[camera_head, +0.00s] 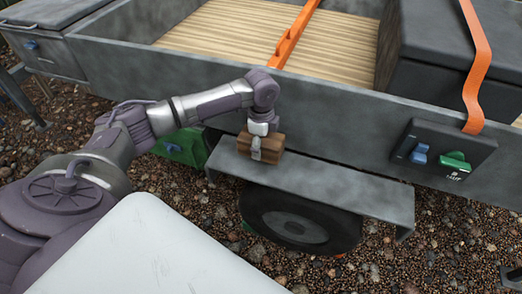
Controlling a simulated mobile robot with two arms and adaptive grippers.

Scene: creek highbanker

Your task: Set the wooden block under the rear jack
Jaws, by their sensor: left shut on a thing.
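The wooden block (271,146) is a small brown block just above the trailer's grey fender (330,182). My left gripper (257,150) is shut on the block, with a finger across its near face. I cannot tell whether the block touches the fender. At the far left, a dark leg-like support (22,98) stands on the gravel by the trailer's corner; I cannot tell if it is the rear jack. My right gripper is not in view.
The trailer's grey side wall (345,117) runs across behind the block, above a black wheel (300,222). A green box (182,148) sits low behind my left arm. A panel with blue and green parts (443,152) is on the wall at right. Gravel (400,262) lies around.

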